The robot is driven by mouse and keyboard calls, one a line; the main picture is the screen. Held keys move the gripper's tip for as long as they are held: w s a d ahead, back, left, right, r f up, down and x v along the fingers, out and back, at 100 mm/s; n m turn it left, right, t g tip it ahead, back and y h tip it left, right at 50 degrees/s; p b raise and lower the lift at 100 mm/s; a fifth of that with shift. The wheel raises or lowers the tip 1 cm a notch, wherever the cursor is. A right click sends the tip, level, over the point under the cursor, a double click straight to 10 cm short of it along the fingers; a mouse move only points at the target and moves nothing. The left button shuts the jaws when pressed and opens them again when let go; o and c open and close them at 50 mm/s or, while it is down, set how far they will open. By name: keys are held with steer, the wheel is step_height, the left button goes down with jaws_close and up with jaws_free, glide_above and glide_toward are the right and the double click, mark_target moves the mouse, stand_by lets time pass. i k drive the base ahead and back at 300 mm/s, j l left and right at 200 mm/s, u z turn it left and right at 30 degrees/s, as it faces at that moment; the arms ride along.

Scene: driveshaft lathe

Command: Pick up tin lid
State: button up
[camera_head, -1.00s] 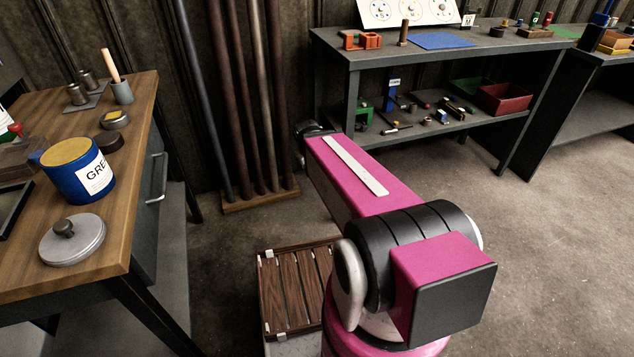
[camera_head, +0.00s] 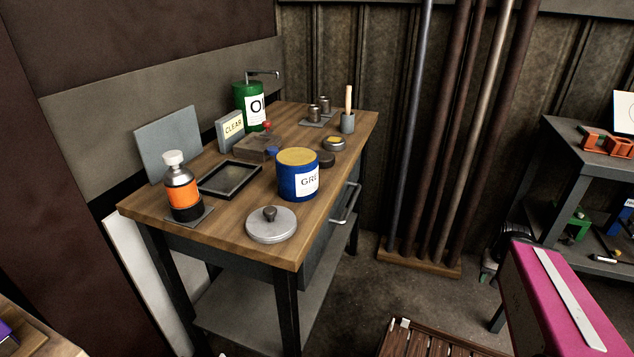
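The tin lid (camera_head: 271,226) is a round grey metal disc with a dark knob on top. It lies flat near the front corner of the wooden workbench top (camera_head: 225,215). The blue tin (camera_head: 298,178), labelled "GRE…", stands open just behind it, filled with something yellowish. The lid and the tin look apart. A pink link of my arm shows at the lower right, well away from the lid. My gripper is not in view.
Around the lid on the bench are an orange and black bottle (camera_head: 181,187), a dark tray (camera_head: 230,179), a small round tin (camera_head: 334,145), a green can (camera_head: 249,104) and a "CLEAR" sign (camera_head: 230,130). Upright bars (camera_head: 462,140) stand right of the bench. A slatted wooden platform (camera_head: 430,340) lies on the floor.

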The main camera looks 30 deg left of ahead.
mark_target(272, 224)
steer(key=k+l+u, duration=0.15)
steer(key=k, duration=0.2)
steer(key=k+l+u, duration=0.15)
steer(key=k, duration=0.25)
steer(key=u, duration=1.4)
